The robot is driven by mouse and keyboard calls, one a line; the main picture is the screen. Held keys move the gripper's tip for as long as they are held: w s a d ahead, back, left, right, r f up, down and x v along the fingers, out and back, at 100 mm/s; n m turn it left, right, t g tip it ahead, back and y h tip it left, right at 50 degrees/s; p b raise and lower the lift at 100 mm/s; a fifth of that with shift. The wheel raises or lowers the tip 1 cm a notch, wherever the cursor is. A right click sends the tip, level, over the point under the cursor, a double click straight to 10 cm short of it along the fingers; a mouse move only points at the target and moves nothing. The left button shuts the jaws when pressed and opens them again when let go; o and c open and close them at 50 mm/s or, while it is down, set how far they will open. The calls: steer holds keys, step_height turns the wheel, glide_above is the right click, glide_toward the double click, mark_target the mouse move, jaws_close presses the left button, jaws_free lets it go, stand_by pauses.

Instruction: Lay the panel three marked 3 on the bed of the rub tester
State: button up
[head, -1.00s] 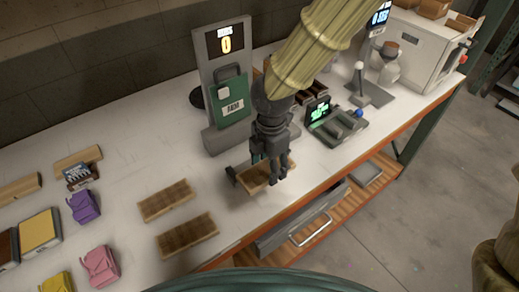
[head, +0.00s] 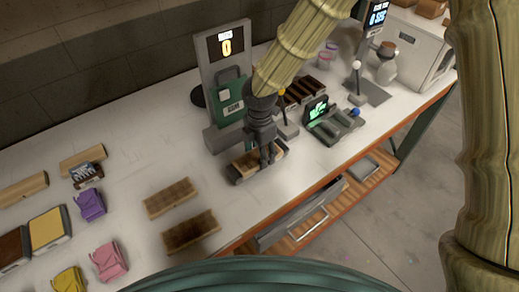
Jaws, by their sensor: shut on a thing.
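My gripper (head: 267,156) points down in front of the rub tester and is shut on a brown wooden panel (head: 246,162). The panel sits low at the grey bed (head: 236,176) at the tester's foot. The fingers hide part of it, and I cannot tell whether it rests fully on the bed. No number can be read on it. The rub tester (head: 207,72) is a tall grey upright with a screen reading 0 and a green part on its front.
Two brown panels (head: 170,198) (head: 190,232) lie on the bench to the left. Purple (head: 91,204), pink (head: 110,260) and yellow (head: 69,281) cloth-like items lie farther left. A device with a green screen (head: 317,108) stands to the right. The bench front edge is close.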

steer(key=shift+f, duration=0.1)
steer(key=o, duration=1)
steer(key=shift+o, duration=0.2)
step_height(320, 180, up, 12)
steer(key=b, duration=0.2)
